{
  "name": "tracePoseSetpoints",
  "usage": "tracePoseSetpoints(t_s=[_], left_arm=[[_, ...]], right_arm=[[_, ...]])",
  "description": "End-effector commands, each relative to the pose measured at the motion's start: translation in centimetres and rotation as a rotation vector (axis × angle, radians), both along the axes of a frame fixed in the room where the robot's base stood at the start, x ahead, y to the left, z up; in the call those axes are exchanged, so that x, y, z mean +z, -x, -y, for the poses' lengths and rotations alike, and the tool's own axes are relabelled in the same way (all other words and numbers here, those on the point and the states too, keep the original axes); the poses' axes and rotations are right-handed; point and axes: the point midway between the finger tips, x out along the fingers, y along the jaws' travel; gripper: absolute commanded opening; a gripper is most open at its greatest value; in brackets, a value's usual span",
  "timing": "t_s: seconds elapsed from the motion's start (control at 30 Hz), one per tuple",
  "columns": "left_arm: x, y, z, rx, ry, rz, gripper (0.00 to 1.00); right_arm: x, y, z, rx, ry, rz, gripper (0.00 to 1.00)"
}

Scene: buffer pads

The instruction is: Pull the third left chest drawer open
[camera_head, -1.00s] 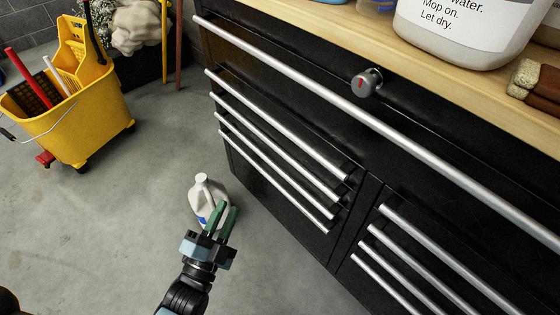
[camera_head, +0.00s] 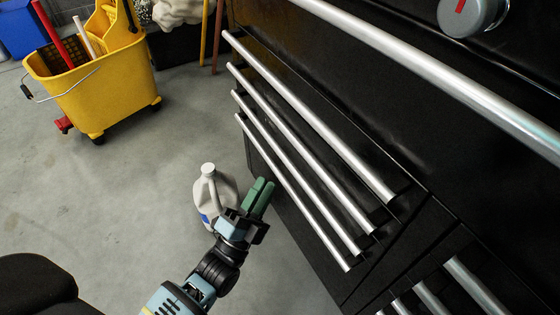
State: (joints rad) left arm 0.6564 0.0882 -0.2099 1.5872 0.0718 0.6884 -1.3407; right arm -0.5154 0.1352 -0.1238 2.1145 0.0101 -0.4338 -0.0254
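The black tool chest (camera_head: 425,140) fills the right side. Its left column has several stacked drawers with long silver bar handles. The third handle from the top (camera_head: 296,174) runs diagonally, just above the lowest one (camera_head: 292,192). All the left drawers look closed, flush with the chest front. My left gripper (camera_head: 265,183) has green fingers pointing up toward the chest, with a narrow gap between them. It is empty, to the left of the lowest handle, and appears apart from the handles. My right gripper is out of view.
A white jug (camera_head: 207,190) stands on the floor just behind and left of my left gripper. A yellow mop bucket (camera_head: 95,95) is at the upper left.

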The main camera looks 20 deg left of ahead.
Motion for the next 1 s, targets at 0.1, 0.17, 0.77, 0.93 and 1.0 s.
tracePoseSetpoints(t_s=[0.1, 0.17, 0.77, 0.93, 1.0], left_arm=[[0.8, -1.2, 0.2, 0.000, 0.001, 0.004, 0.24], [1.3, -2.0, 0.4, 0.000, 0.001, 0.006, 0.24], [3.8, -6.2, 1.3, 0.000, 0.001, 0.001, 0.24], [3.8, -6.1, 1.3, 0.000, 0.001, 0.001, 0.19], [3.8, -6.1, 1.3, 0.000, 0.001, 0.001, 0.10]], right_arm=[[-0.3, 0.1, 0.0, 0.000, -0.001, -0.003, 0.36], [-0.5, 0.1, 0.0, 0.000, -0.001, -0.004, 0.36], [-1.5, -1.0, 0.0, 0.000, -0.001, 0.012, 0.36], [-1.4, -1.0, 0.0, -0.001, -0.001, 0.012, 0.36], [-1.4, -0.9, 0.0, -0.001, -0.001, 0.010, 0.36]])
